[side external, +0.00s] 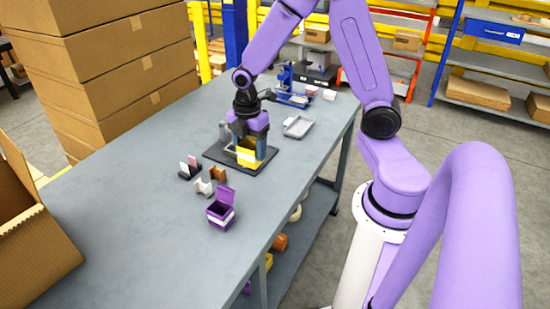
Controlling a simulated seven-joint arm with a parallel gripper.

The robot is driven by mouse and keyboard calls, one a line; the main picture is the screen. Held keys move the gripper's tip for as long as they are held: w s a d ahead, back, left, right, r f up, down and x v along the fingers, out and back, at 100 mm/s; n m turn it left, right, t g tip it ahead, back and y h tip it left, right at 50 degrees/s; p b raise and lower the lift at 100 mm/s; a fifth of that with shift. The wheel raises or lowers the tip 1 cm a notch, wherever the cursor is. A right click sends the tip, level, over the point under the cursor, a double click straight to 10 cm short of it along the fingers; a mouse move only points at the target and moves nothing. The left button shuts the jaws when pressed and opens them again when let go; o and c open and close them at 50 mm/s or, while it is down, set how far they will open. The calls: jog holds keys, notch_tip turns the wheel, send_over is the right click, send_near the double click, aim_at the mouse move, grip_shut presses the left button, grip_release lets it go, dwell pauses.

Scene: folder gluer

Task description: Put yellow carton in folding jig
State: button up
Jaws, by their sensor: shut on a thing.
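The yellow carton (250,158) has a pale band and is in my gripper (249,143), which points down and is shut on it. The carton is over the dark base plate (224,158) of what looks like the folding jig, among its blue-grey uprights. My gripper hides part of the carton and of the jig. I cannot tell whether the carton rests on the plate or is held just above it.
A purple carton (220,213) with a raised lid stands in front. Small white (203,188) and brown (218,173) pieces and a dark card holder (188,172) are left of the jig. A grey tray (298,127) and blue device (291,98) are behind.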

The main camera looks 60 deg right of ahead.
jog(key=w+d+f, duration=0.3)
jog(key=w+d, duration=0.4)
jog(key=w+d+f, duration=0.2)
jog(key=w+d, duration=0.4)
jog(key=w, duration=0.2)
jog(key=shift+s+d+f, duration=0.1)
jog(key=shift+s+f, duration=0.05)
jog(key=shift+f, duration=1.3)
jog(key=shift+s+d+f, duration=0.1)
jog(key=shift+f, duration=1.35)
jog(key=o, duration=1.1)
jog(key=shift+r, duration=5)
